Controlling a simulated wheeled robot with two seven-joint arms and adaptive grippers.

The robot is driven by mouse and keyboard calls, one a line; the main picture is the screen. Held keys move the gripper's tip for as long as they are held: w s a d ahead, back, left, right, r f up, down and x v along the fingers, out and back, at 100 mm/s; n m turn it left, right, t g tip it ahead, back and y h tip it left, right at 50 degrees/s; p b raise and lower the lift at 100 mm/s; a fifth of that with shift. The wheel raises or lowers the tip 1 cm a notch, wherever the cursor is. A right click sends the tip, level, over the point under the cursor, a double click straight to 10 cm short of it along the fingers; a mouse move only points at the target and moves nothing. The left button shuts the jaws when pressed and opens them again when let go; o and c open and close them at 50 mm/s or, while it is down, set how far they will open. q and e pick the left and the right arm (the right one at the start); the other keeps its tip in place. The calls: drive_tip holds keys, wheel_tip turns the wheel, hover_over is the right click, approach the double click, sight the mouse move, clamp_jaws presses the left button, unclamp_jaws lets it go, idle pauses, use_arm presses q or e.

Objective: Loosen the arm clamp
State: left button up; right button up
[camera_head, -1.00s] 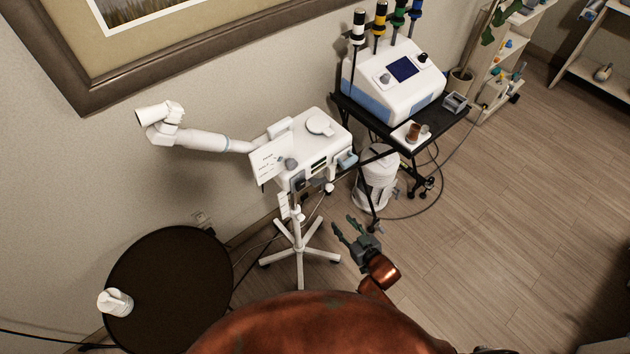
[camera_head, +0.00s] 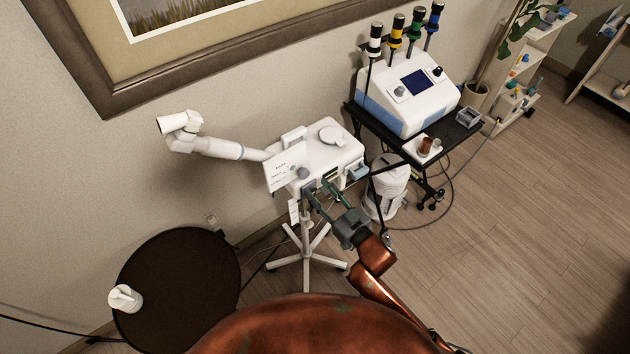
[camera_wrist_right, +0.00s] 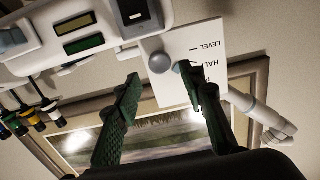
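A white wax warmer unit (camera_head: 330,158) stands on a wheeled pole stand (camera_head: 305,245). A white jointed arm (camera_head: 222,148) reaches from it to the left. A round grey knob (camera_head: 303,172), which may be the arm clamp's, sits beside a white printed card (camera_head: 281,172); both also show in the right wrist view, the knob (camera_wrist_right: 159,62) in front of the card (camera_wrist_right: 195,45). My right gripper (camera_head: 318,188) is open and empty just below the knob. In the right wrist view its fingers (camera_wrist_right: 160,75) are spread, with the knob seen between their tips, apparently not touched. My left gripper is not in view.
A blue and white machine (camera_head: 408,88) stands on a black cart (camera_head: 470,130) to the right, with a white canister (camera_head: 385,185) below. A dark round table (camera_head: 190,270) holds a small white object (camera_head: 124,298). The wall and picture frame are behind. Open floor lies at the right.

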sight(306, 176)
drive_tip(key=shift+b+x, duration=1.45)
drive_tip(key=shift+x, duration=1.15)
drive_tip(key=shift+w+p, duration=0.15)
drive_tip(key=shift+p, duration=0.35)
drive_tip(key=shift+a, duration=0.1)
